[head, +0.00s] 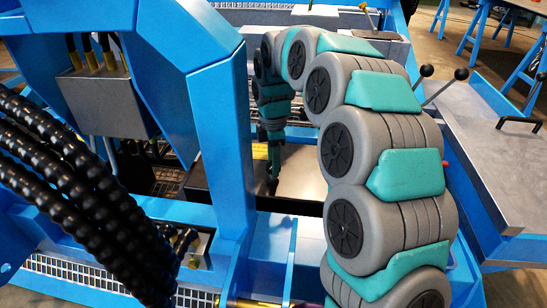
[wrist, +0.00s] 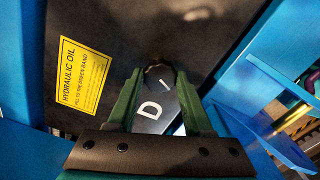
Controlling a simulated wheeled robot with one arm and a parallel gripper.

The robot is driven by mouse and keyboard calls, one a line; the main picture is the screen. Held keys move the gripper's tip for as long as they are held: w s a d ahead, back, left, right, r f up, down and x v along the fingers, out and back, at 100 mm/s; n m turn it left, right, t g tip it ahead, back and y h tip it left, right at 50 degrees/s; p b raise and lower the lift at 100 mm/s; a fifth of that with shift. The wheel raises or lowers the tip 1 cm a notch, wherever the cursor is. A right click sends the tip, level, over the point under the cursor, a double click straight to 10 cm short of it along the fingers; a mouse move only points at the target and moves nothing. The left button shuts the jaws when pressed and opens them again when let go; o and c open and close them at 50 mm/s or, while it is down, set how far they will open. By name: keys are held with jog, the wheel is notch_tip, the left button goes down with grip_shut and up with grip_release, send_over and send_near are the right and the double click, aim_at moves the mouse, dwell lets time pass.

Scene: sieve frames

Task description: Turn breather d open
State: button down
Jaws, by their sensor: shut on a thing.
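In the wrist view my gripper (wrist: 158,76) has its two green fingers shut on breather d (wrist: 157,70), a small dark knob whose far edge shows between the fingertips. A dark plate with a white letter D (wrist: 150,111) and a short slanted white mark lies between the fingers, nearer the camera. The fingers hide the sides of the breather, and I cannot tell how far it is turned. In the head view my gripper (head: 273,172) reaches down behind a blue post into the machine bay, and the breather is too small to make out.
A yellow hydraulic oil label (wrist: 81,76) is on the dark tank top left of the fingers. Blue frame walls (wrist: 262,55) stand close on the right. In the head view a blue post (head: 222,130) and black hoses (head: 85,185) stand left of my arm, with a grey bench (head: 480,150) at right.

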jog(key=shift+r+n+p, duration=0.1)
jog(key=shift+n+p, duration=0.85)
jog(key=shift+n, duration=1.25)
jog(key=shift+c, duration=1.5)
grip_release()
notch_tip(320, 180, up, 8)
jog(key=shift+f+b, duration=0.15)
jog(key=shift+b, duration=0.15)
